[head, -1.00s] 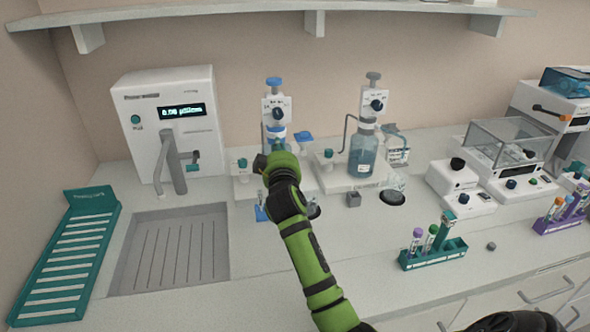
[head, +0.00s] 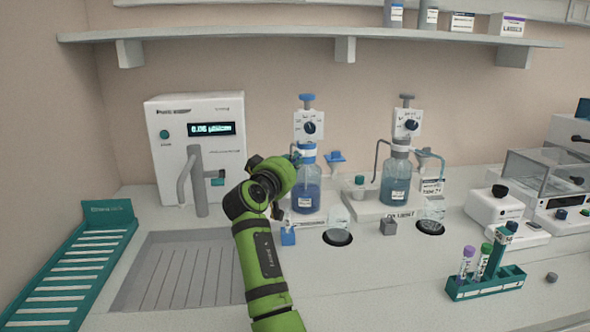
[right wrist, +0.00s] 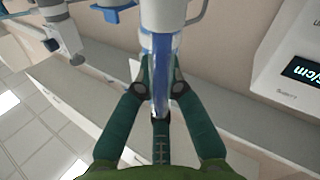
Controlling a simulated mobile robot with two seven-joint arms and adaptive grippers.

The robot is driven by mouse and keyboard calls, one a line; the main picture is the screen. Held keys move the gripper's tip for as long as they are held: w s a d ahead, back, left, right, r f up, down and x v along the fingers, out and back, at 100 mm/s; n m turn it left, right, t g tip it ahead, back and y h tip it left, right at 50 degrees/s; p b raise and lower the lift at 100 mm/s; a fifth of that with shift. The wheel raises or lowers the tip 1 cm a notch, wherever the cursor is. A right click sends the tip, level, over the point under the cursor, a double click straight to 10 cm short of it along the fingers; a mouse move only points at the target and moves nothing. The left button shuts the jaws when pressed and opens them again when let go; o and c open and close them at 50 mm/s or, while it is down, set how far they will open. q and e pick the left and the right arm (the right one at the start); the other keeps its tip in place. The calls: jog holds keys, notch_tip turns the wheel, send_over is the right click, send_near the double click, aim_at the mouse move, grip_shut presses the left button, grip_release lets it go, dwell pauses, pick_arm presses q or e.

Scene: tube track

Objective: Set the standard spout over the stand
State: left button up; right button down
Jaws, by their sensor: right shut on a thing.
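A bottle dispenser with a blue knob (head: 308,98) stands on a blue-filled bottle (head: 307,196) at centre. My right gripper (head: 297,160) is at the left side of its neck, mostly hidden behind my green wrist. The right wrist view shows the green fingers (right wrist: 158,85) shut around a blue tubular piece, apparently the spout (right wrist: 162,58), below a white dispenser body (right wrist: 172,10). In front of the bottle is a round dark pad (head: 338,238) with a clear vessel; I cannot tell whether this is the stand. My left gripper is out of view.
A second dispenser (head: 407,123) with a grey knob stands to the right. A meter (head: 195,110) and a sink tray (head: 180,275) are left. A shelf (head: 240,37) runs above.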

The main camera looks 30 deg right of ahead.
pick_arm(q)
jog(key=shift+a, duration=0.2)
pick_arm(e)
jog(key=c, duration=1.3)
grip_release()
jog(key=shift+c, duration=0.2)
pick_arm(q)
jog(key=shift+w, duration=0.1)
pick_arm(e)
jog(key=shift+w, duration=0.1)
jog(key=shift+a, duration=0.1)
jog(key=v, duration=0.7)
jog(key=shift+s, duration=0.2)
jog(key=shift+a, duration=0.15)
